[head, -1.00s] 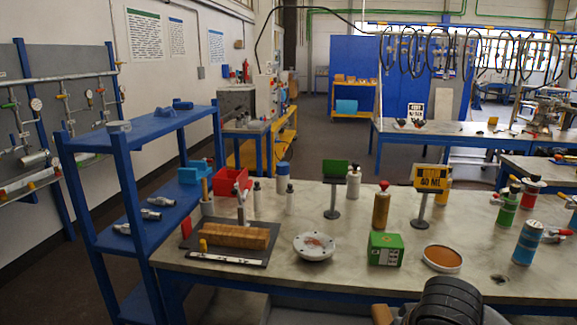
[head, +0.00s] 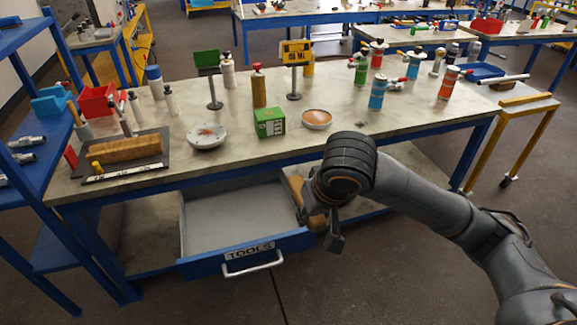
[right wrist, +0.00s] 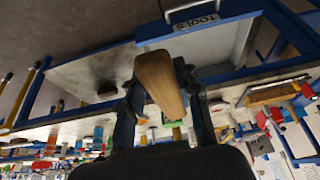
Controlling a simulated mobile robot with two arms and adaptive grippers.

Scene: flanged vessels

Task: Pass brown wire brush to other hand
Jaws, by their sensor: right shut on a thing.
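The brown wire brush (head: 297,196) is a long wooden-brown piece at my right gripper (head: 319,214), in front of the bench edge and beside the open drawer. My gripper and wrist partly hide it in the head view. In the right wrist view the brush (right wrist: 159,80) lies between the two dark fingers, which are shut on it, and it points away from the palm. I cannot make out its bristles. My left gripper is in neither current view.
An open, empty-looking drawer (head: 235,218) labelled TOOLS juts out left of the gripper. The bench (head: 190,168) carries a white dish (head: 206,140), a green box (head: 269,122), a brown-filled dish (head: 316,121) and several bottles. A blue shelf (head: 45,190) stands left. Floor in front is clear.

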